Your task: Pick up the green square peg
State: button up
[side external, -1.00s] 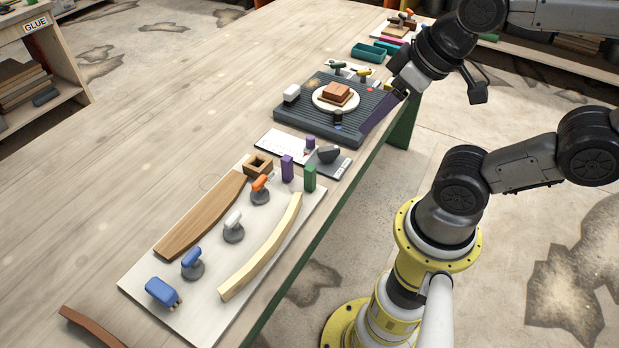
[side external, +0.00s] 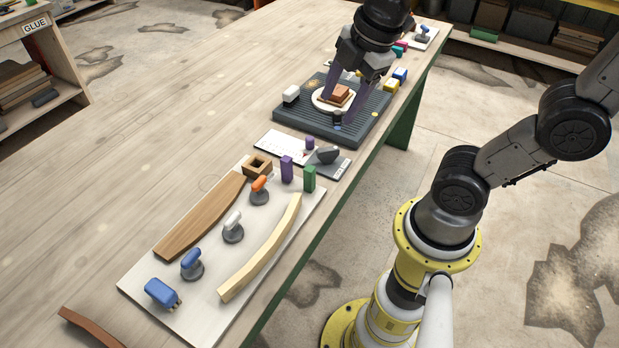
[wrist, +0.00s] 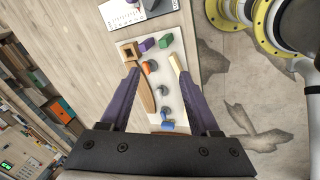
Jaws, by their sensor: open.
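The green square peg (side external: 309,178) stands upright near the top right corner of the white board in the side view, beside a purple peg (side external: 287,168). The green peg also shows in the wrist view (wrist: 165,41), near the board's upper right corner, with the purple peg (wrist: 147,45) to its left. My gripper (side external: 341,110) is open with purple fingers spread, above the dark ribbed mat and around the plate area in the picture. It is well apart from the green peg. In the wrist view the open fingers (wrist: 163,75) frame the board from a distance.
A grey device (side external: 328,155) lies close behind the green peg. The left tabletop is clear.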

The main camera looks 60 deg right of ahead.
aim_at(309, 168)
jog(key=w+f+n+g, duration=0.1)
jog(key=w+f, duration=0.1)
jog(key=f, duration=0.3)
jog(key=w+f+n+g, duration=0.1)
jog(key=w+f, duration=0.1)
jog(key=f, duration=0.3)
jog(key=w+f+n+g, duration=0.1)
jog(key=f+n, duration=0.1)
jog(key=f, duration=0.4)
jog(key=shift+w+d+f+g, duration=0.1)
jog(key=shift+w+d+g, duration=0.05)
jog(key=shift+w+g, duration=0.25)
jog(key=shift+w+a+f, duration=0.1)
jog(key=shift+a+f, duration=0.05)
jog(key=shift+f, duration=1.3)
jog(key=shift+a+f, duration=0.15)
jog(key=shift+f, duration=1.25)
grip_shut()
